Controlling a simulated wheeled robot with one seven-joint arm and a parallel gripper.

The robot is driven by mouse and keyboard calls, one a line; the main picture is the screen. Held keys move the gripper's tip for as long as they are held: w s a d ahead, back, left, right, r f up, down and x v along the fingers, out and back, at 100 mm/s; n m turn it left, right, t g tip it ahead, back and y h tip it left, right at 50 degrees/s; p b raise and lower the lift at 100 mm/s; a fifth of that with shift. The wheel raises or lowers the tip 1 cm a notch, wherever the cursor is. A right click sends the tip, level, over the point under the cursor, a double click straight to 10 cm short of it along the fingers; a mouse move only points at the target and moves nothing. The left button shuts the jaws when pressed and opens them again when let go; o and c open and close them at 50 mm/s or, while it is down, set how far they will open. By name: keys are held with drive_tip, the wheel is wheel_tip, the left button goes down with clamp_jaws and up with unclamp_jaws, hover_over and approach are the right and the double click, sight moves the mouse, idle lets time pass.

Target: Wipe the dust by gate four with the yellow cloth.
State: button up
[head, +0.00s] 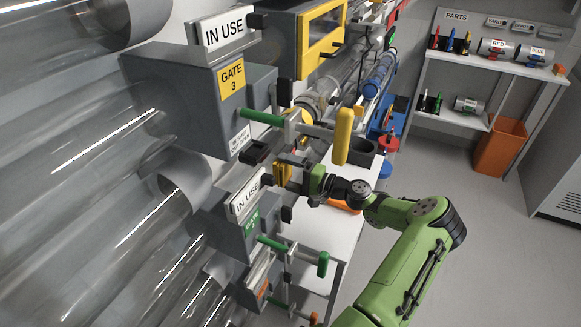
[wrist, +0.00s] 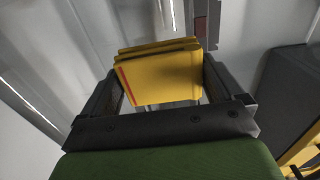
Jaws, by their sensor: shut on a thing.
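The yellow cloth (wrist: 160,75) is a folded yellow pad with a red stripe, held between the two dark fingers of my gripper (wrist: 162,88) in the wrist view. In the head view my gripper (head: 292,174) is shut on the cloth (head: 281,173), close to the gate boxes. The box marked GATE 3 (head: 190,110) has a yellow label. A lower grey box (head: 228,232) has a green gate label whose number I cannot read surely. An IN USE sign (head: 248,196) stands on it, just left of my gripper. I cannot make out any dust.
Clear tubes (head: 100,160) fill the left. A white bench (head: 325,235) lies below. A parts shelf (head: 480,65) and orange bin (head: 500,147) stand far right, with clear floor before them.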

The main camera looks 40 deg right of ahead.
drive_tip(key=shift+s+a+r+p, duration=0.1)
drive_tip(key=shift+s+a+p, duration=0.2)
drive_tip(key=shift+a, duration=0.75)
drive_tip(key=shift+s+a+f+p, duration=0.1)
drive_tip(key=shift+s+a+p, duration=0.25)
drive_tip(key=shift+a, duration=0.7)
drive_tip(key=shift+s+a+r+p, duration=0.15)
drive_tip(key=shift+s+a, duration=0.25)
drive_tip(key=shift+a, duration=0.65)
drive_tip(key=shift+s+d, duration=0.1)
drive_tip(key=shift+v, duration=2.95)
drive_tip(key=v, duration=0.3)
drive_tip(key=shift+p, duration=0.35)
drive_tip(key=x, duration=0.7)
